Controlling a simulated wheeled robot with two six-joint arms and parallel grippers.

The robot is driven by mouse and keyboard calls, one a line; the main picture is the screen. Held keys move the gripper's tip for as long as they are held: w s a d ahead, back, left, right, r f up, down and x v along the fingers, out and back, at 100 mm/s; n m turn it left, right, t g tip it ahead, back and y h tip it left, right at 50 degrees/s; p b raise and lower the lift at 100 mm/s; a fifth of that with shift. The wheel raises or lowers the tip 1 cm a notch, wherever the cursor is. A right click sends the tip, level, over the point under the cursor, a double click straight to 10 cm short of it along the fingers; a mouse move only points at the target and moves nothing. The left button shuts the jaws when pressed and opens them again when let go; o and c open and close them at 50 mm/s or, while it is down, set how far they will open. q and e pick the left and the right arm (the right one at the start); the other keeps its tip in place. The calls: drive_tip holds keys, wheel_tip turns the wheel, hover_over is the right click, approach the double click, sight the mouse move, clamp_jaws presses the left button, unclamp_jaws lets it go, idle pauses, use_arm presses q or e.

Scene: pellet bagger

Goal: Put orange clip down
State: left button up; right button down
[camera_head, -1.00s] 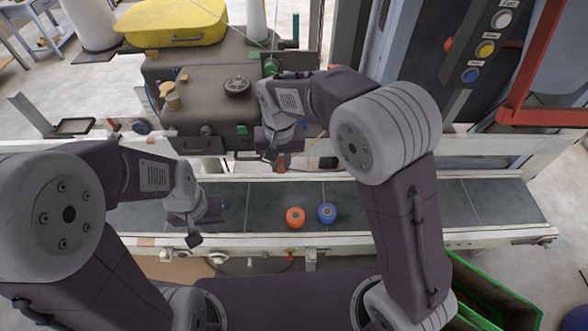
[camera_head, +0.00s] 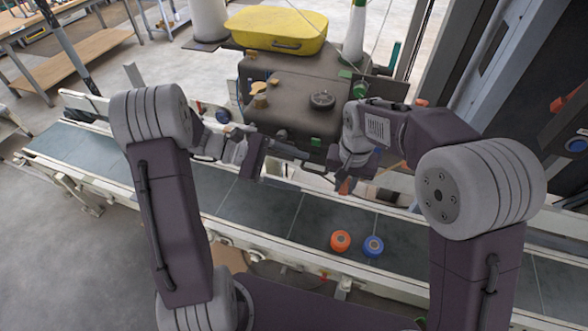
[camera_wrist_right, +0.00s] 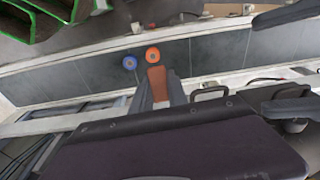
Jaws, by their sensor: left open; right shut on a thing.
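The orange clip (camera_head: 345,186) is a small orange-brown piece at the tip of my right gripper (camera_head: 349,176). In the right wrist view the clip (camera_wrist_right: 157,79) sits between the two dark fingers, which are shut on it. The clip is held above the belt's far side, apart from the two rolls. My left gripper (camera_head: 268,157) is open, at the belt's far edge in front of the dark machine, left of the right gripper. Its fingertips are hard to make out.
An orange roll (camera_head: 340,241) and a blue roll (camera_head: 373,246) stand side by side on the conveyor belt (camera_head: 290,212). A dark machine (camera_head: 290,110) with a yellow cover (camera_head: 277,30) stands behind it. The belt left of the rolls is clear.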

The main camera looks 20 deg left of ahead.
use_arm(q)
drive_tip(key=x, duration=1.2)
drive_tip(key=shift+f, duration=0.1)
drive_tip(key=c, duration=1.4)
drive_tip(key=o, duration=1.4)
drive_tip(key=v, duration=1.2)
